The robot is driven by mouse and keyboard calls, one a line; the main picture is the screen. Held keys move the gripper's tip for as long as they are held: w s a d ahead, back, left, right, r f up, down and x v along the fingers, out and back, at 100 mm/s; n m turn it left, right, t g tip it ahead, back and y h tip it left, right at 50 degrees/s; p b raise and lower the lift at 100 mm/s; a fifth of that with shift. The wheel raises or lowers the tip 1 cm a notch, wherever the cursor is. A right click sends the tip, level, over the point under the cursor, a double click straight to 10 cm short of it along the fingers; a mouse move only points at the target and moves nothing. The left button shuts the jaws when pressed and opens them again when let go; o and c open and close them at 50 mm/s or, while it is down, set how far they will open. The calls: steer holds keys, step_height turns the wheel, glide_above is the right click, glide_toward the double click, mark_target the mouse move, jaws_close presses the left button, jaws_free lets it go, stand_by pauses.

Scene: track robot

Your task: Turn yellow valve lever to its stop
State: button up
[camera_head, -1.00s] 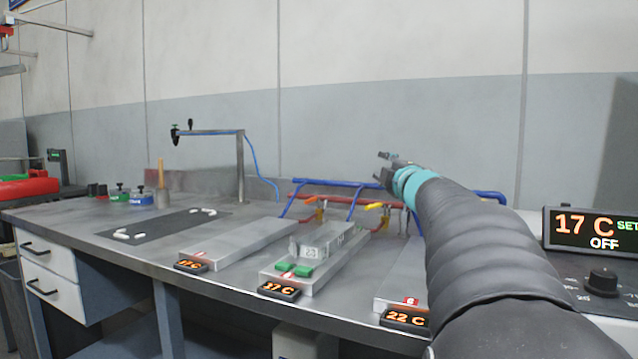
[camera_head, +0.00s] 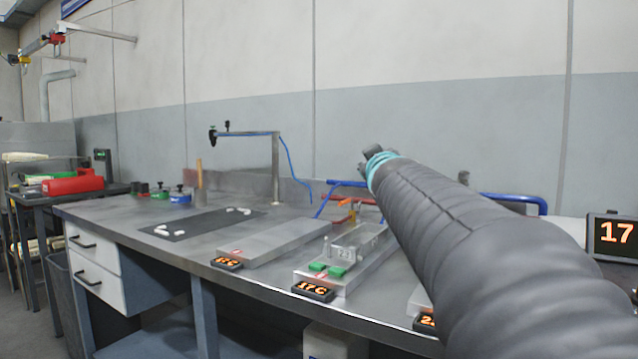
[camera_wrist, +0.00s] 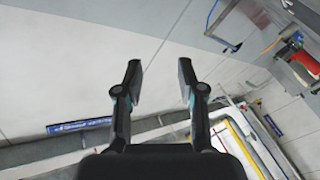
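My gripper (camera_wrist: 158,78) is open and empty in the wrist view, with a wide gap between its two fingers. In the head view my gripper (camera_head: 374,150) is small, raised above the back of the bench in front of the wall. An orange lever (camera_head: 345,201) on a valve shows at the pipes along the back of the bench, left of and below my gripper. The yellow lever is not clearly visible now; my arm covers the pipes to the right of the orange one. No lever can be made out in the wrist view.
Blue pipe (camera_head: 515,200) runs along the bench back. A metal stand (camera_head: 276,165) with a horizontal arm rises left of the pipes. Space above the bench's left part is mostly free.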

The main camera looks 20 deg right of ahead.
steer(key=s+a+f+m+g+y, duration=0.1)
steer(key=a+f, duration=0.3)
steer(key=shift+s+a+m, duration=0.2)
steer(key=shift+m, duration=0.1)
